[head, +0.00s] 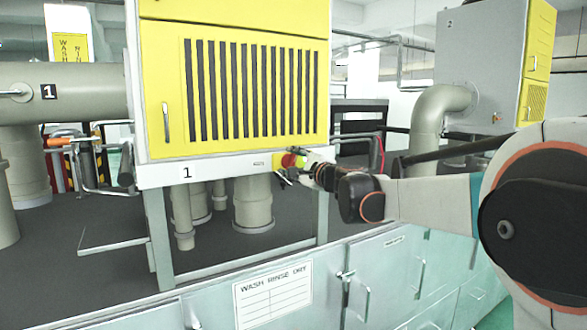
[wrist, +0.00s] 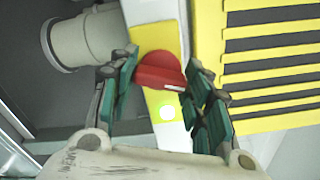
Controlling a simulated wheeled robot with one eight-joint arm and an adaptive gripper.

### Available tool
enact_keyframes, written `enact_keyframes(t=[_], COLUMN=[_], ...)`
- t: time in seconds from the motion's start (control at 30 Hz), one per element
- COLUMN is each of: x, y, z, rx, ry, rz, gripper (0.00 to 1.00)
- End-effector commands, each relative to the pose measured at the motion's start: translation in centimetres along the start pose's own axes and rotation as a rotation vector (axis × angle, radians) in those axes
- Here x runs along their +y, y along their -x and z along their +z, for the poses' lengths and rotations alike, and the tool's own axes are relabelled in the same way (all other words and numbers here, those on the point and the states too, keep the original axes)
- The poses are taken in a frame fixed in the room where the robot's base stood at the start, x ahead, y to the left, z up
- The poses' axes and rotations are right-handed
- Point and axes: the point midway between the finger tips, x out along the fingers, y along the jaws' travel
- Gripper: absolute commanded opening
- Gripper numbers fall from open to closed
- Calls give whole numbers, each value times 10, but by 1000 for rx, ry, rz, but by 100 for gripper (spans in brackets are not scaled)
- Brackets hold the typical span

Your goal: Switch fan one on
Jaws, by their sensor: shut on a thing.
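Fan one is the yellow-fronted cabinet (head: 240,90) with a slatted grille and a "1" label (head: 186,173) on its lower rail. A red rotary knob (head: 288,159) sits on a yellow plate at the rail's right end. In the wrist view the red knob (wrist: 157,72) has a white pointer mark toward its right side. My gripper (head: 297,167) is at the knob, its green-padded fingers closed on either side of it. A bright pale-green round lamp (wrist: 167,112) shows on the panel close to the knob. The fingers partly hide the knob's edges.
A second grey-and-yellow cabinet (head: 480,65) marked "2" stands at the back right. Pipes (head: 252,205) run below fan one, between the frame legs. Pale green cupboards (head: 385,275) with handles stand in front. A grey duct (head: 65,92) is at left.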

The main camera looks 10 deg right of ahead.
Motion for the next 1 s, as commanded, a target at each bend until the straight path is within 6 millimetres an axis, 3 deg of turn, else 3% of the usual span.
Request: enact_keyframes(t=[0.3,0.87,0.9,0.97,1.0], x=[1,1,1,1,1], y=[0,0,0,0,0], z=[-1,0,0,0,0], rx=[0,0,0,0,0], ry=[-123,-150,-150,-150,-150], rz=[1,1,1,1,0], gripper=[21,21,54,65,65])
